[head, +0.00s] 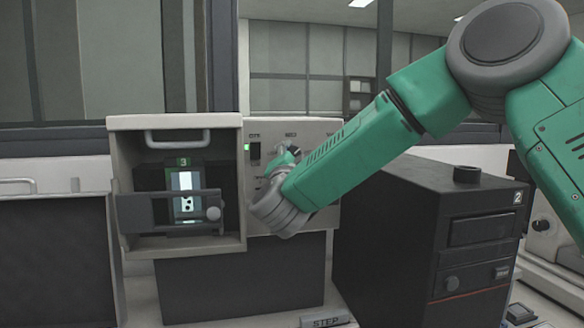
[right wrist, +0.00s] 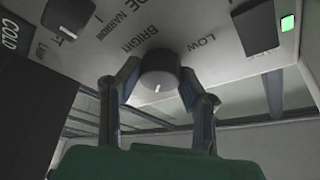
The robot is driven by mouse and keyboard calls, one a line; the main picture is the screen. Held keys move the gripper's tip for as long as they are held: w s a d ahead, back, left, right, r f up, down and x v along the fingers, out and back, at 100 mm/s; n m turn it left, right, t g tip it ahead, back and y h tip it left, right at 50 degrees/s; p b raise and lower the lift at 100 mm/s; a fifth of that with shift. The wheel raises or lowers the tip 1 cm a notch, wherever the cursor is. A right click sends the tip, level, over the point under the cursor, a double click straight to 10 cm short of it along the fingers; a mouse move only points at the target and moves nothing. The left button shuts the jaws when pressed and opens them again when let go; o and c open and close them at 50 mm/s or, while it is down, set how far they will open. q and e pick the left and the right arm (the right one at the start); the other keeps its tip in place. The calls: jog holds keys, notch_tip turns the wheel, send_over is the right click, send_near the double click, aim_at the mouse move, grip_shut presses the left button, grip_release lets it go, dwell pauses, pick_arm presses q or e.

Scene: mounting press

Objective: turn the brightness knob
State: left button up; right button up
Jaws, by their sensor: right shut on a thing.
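The brightness knob (right wrist: 157,70) is a dark round knob with a white pointer mark, on a pale panel beside the words BRIGHT and LOW in the right wrist view. My right gripper (right wrist: 158,88) has one finger on each side of the knob and is shut on it. In the head view the same gripper (head: 288,157) reaches the pale control panel (head: 320,128) from the right, and my wrist covers the panel's lower part. The knob cannot be made out clearly there. My left gripper is not in view.
A green light (head: 247,147) and a black switch (head: 255,151) sit left of the gripper. A box with a handle and a lit unit marked 3 (head: 184,180) stands further left. A black case marked 2 (head: 430,235) stands below my forearm.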

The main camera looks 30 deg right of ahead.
jog(key=shift+f+m+g+b, duration=0.15)
jog(key=shift+m+g+b, duration=0.55)
jog(key=shift+m, duration=0.85)
jog(key=shift+f+m+g+b, duration=0.1)
jog(key=shift+m+g+b, duration=0.6)
jog(key=shift+m, duration=0.85)
jog(key=o, duration=1.1)
jog(key=shift+w, duration=0.1)
jog(key=shift+r, duration=0.1)
jog(key=v, duration=1.2)
